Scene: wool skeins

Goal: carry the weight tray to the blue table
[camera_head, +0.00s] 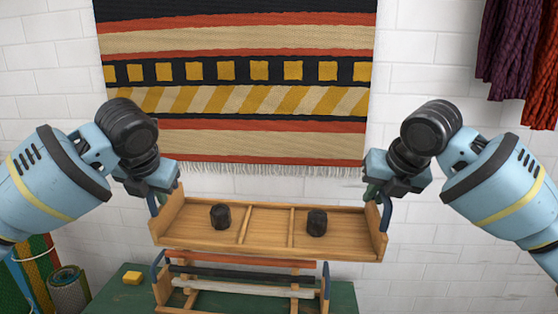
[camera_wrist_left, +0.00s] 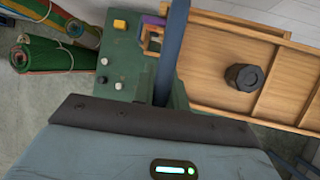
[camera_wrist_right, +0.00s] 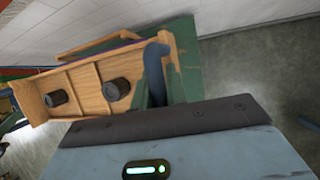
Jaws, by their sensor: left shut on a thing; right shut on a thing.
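The weight tray (camera_head: 271,214) is a wooden tray with dividers and blue end handles. It is held up in front of me, above a green table, and looks about level. One dark weight (camera_head: 220,216) stands in its left compartment and another dark weight (camera_head: 317,222) stands right of the middle dividers. My left gripper (camera_head: 153,198) is shut on the tray's left handle (camera_wrist_left: 172,50). My right gripper (camera_head: 385,205) is shut on the right handle (camera_wrist_right: 155,72). No blue table shows in these views.
The green table (camera_head: 118,293) below carries a wooden rack with rods (camera_head: 243,290) and a yellow block (camera_head: 132,278). Rolled rugs (camera_head: 68,290) stand at the left. A striped woven hanging (camera_head: 235,85) and wool skeins (camera_head: 505,45) hang at the back wall.

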